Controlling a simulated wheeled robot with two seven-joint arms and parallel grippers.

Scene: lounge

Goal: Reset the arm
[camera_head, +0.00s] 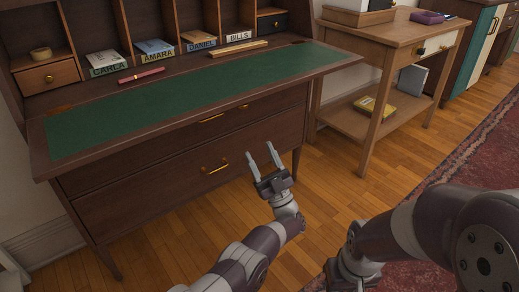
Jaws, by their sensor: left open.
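My left gripper (263,162) is open and empty. Its two fingers point up and away, with a clear gap between them. It shows in front of the lower drawers of a dark wooden desk (150,197), near a brass drawer handle (215,169). I cannot tell how close it is to the drawer front. My right arm (425,225) is bent at the lower right. Its gripper does not show clearly in the view.
A wooden side table (395,35) stands to the right. Wooden floor (340,190) and a red rug (480,150) are clear.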

